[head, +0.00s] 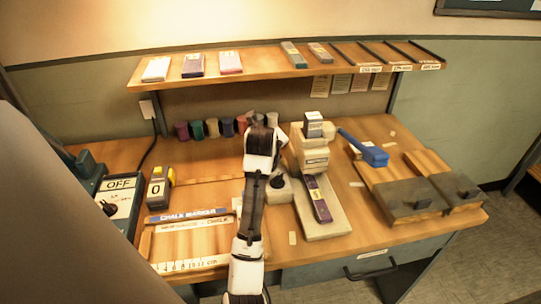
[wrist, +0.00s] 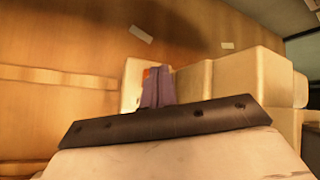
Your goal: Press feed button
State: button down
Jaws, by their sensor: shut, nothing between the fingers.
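A small cream box (head: 283,195) stands on the bench, against the left side of a cream machine (head: 309,155). In the wrist view the box (wrist: 130,88) shows a small orange-red spot (wrist: 147,72) on top, which looks like the button. My gripper (head: 277,181) is shut and empty, pointing down over this box. No label on the box is readable.
The machine, with a purple-dark strip (head: 318,200) on its base, is close on the right. A blue-handled tool (head: 368,152) and dark blocks (head: 410,198) lie farther right. A counter showing 0 (head: 157,190) and an OFF switch box (head: 119,200) stand left. A shelf (head: 260,68) runs above.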

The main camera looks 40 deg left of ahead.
jog(key=shift+r+p, duration=1.8)
jog(key=shift+r, duration=0.9)
jog(key=shift+f, duration=0.1)
